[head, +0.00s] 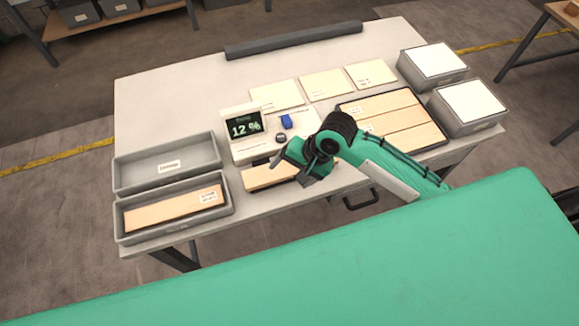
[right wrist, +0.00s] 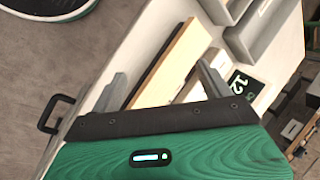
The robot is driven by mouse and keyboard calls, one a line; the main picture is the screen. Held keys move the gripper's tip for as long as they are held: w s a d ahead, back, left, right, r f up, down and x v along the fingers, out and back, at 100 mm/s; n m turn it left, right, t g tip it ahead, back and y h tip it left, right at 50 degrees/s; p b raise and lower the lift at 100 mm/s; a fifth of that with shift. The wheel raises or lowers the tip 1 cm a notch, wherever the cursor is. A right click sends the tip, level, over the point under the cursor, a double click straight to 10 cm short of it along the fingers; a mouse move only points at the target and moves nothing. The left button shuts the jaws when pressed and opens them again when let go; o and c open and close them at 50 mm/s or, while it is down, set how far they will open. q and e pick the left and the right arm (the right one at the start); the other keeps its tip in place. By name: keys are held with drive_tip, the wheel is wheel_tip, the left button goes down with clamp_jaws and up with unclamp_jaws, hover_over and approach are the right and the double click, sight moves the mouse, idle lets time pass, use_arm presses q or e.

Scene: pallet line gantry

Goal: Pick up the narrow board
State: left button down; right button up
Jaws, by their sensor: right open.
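A narrow pale wooden board (head: 264,177) lies at the front of the table, just in front of the meter. My right gripper (head: 291,164) is over the board's right part and hides some of it. In the right wrist view, the same board (right wrist: 172,62) runs lengthwise between the two spread fingers of the right gripper (right wrist: 162,80). The gripper is open, and nothing shows held in it. Whether the fingers touch the board cannot be told. My left gripper is not in view.
The meter (head: 242,127) reads 12 %. Two grey bins stand at left, the back one (head: 136,173) empty, the front one (head: 121,220) holding a board. A tray of boards (head: 434,146) lies right. Lidded grey boxes (head: 438,73) stand beyond it. A dark bar (head: 294,40) lies behind.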

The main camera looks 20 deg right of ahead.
drive_tip(key=w+d+r+m+g, duration=0.2)
drive_tip(key=w+d+r+m, duration=0.4)
drive_tip(key=m, duration=0.3)
drive_tip(key=m+p, duration=0.1)
hover_over(290, 166)
drive_tip(key=d, duration=0.3)
wheel_tip(290, 166, down, 8)
drive_tip(key=shift+f, duration=0.1)
drive_tip(key=shift+h, duration=0.3)
drive_tip(key=p+x, duration=0.1)
drive_tip(key=x, duration=0.3)
drive_tip(key=shift+a+p, duration=0.25)
drive_tip(key=shift+p, duration=0.1)
drive_tip(key=shift+a+f, duration=0.15)
drive_tip(key=shift+f, duration=0.25)
drive_tip(key=c, duration=1)
drive_tip(key=shift+c, duration=0.7)
drive_tip(key=shift+r, duration=0.1)
